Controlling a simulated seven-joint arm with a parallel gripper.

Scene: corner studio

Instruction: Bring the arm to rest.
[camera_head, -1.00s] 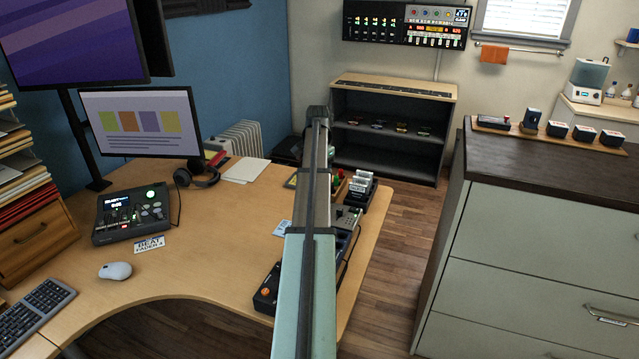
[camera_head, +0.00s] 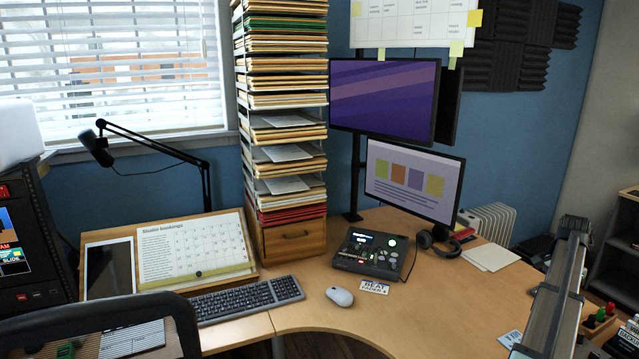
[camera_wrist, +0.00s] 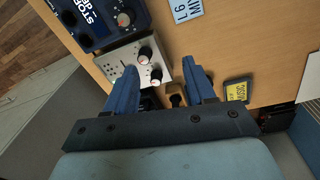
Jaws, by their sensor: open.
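My arm (camera_head: 560,285) stretches over the right end of the wooden desk (camera_head: 430,285) in the head view. Its far end is out of plain sight there. In the wrist view, my gripper (camera_wrist: 160,68) shows two blue fingers spread apart with nothing held between them. The fingers point over the desk, near a white box with black knobs (camera_wrist: 124,78). The left finger overlaps that box in the picture; I cannot tell whether they touch.
A mixer (camera_head: 371,256), mouse (camera_head: 339,296), keyboard (camera_head: 245,299) and monitors (camera_head: 412,182) stand on the desk. The desk middle is mostly clear.

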